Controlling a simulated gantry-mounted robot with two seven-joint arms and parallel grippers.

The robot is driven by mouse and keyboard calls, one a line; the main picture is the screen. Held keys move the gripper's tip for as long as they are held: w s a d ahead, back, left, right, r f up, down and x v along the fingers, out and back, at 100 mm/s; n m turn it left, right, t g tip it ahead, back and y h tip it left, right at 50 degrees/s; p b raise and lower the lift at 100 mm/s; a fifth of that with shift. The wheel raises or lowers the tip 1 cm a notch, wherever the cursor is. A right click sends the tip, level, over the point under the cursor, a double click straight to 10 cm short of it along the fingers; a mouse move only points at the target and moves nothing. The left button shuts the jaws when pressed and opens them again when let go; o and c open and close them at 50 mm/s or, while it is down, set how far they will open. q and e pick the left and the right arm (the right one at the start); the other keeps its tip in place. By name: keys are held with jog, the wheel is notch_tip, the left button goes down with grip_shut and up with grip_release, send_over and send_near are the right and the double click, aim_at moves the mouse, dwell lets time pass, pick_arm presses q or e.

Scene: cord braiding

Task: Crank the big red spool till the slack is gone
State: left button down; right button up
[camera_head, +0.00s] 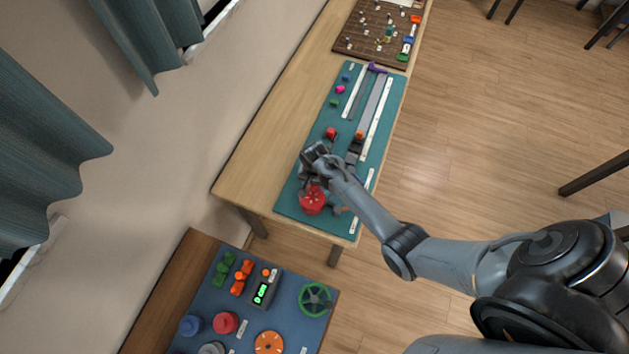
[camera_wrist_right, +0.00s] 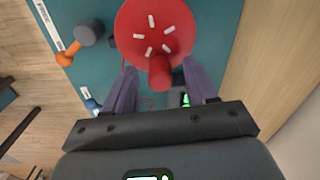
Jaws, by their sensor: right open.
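The big red spool (camera_head: 312,201) sits at the near end of the teal mat on the table. In the right wrist view the spool (camera_wrist_right: 150,17) is a red disc with several white marks and an upright red knob (camera_wrist_right: 160,73) near its rim. My right gripper (camera_head: 306,176) is over the spool. Its fingers (camera_wrist_right: 160,88) are open, one on each side of the knob in the picture, with visible gaps. I cannot tell how far down they reach. A thin red cord (camera_wrist_right: 122,77) shows beside the left finger. My left gripper is not in view.
A grey crank with an orange knob (camera_wrist_right: 86,36) stands beside the spool. Small red (camera_head: 331,132) and orange (camera_head: 360,134) pieces and long rails (camera_head: 376,105) lie farther along the mat. A second bench with a green wheel (camera_head: 315,299) is nearer.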

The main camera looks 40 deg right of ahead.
grip_shut()
dwell(0.6)
